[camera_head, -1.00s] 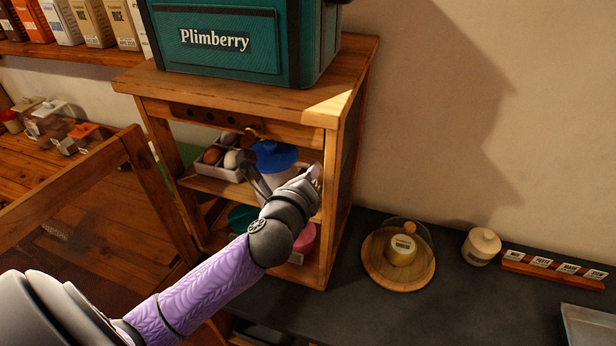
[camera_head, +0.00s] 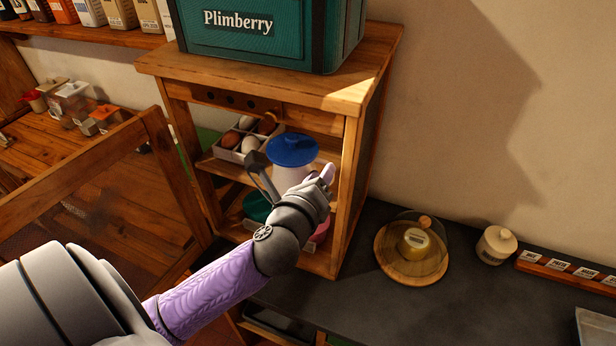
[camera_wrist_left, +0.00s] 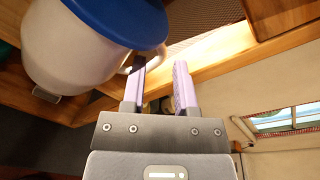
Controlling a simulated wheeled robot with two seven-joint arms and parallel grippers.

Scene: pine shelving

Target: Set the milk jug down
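The milk jug (camera_head: 291,172) is white with a blue lid and stands upright, by its look, inside the wooden cabinet at the middle shelf, right of the eggs. Its base is hidden behind my arm, so I cannot see its contact with the shelf. My left gripper (camera_head: 328,174) is at the jug's right side. In the left wrist view the jug (camera_wrist_left: 75,60) fills the upper left, with its handle close to the left finger. My left gripper (camera_wrist_left: 160,80) has its fingers apart, with a gap showing between them. My right gripper is not in view.
The cabinet (camera_head: 290,82) carries a green Plimberry box (camera_head: 270,45) on top. An egg tray (camera_head: 222,152) is left of the jug. The open door (camera_head: 180,185) swings out left. A glass-domed wooden board (camera_head: 388,262) and a lidded pot (camera_head: 495,246) stand on the dark counter.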

